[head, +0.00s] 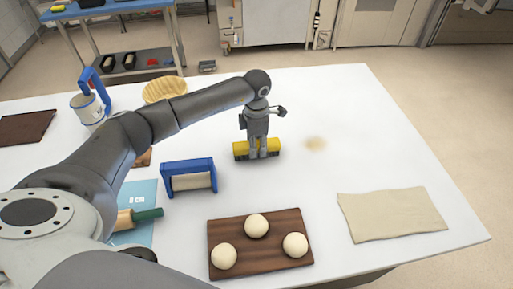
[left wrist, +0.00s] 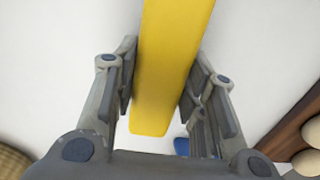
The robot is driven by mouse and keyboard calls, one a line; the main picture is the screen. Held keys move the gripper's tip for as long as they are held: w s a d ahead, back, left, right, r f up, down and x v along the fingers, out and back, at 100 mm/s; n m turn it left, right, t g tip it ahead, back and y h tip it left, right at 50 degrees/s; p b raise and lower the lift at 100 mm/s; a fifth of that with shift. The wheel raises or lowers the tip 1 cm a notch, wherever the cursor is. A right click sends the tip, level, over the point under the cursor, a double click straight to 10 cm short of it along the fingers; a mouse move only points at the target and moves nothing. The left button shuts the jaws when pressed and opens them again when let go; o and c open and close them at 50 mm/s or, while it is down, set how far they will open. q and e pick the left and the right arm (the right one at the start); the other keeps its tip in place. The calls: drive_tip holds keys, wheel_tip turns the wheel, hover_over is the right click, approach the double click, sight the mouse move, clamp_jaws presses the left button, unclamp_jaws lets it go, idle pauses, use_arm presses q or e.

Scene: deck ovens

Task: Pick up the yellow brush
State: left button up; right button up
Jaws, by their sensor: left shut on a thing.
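The yellow brush (head: 241,148) is a long yellow block lying on or just above the white table, right of the blue-framed roller in the head view. My left gripper (head: 262,152) reaches down over it from above, and its fingers are shut on the brush. In the left wrist view the brush (left wrist: 172,65) runs between the two fingers of the left gripper (left wrist: 158,90), which press on its sides. I cannot tell whether the brush touches the table. My right gripper is not in view.
On the white table (head: 350,110) are a blue-framed roller (head: 188,178), a wooden board (head: 262,267) with dough balls, a flat dough sheet (head: 390,214), a basket (head: 165,88) and a green-handled tool (head: 146,214).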

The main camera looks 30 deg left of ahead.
use_arm(q)
drive_tip(key=shift+c, duration=1.1)
drive_tip(key=shift+w+r, duration=0.1)
drive_tip(key=shift+r, duration=0.4)
wheel_tip(320, 180, up, 2)
drive_tip(key=shift+r+b, duration=0.1)
drive_tip(key=shift+b, duration=0.35)
drive_tip(key=s+d+r+b, duration=0.5)
drive_tip(key=s+d+r, duration=0.4)
drive_tip(key=d, duration=0.2)
drive_tip(key=shift+r, duration=0.4)
drive_tip(key=shift+a, duration=0.1)
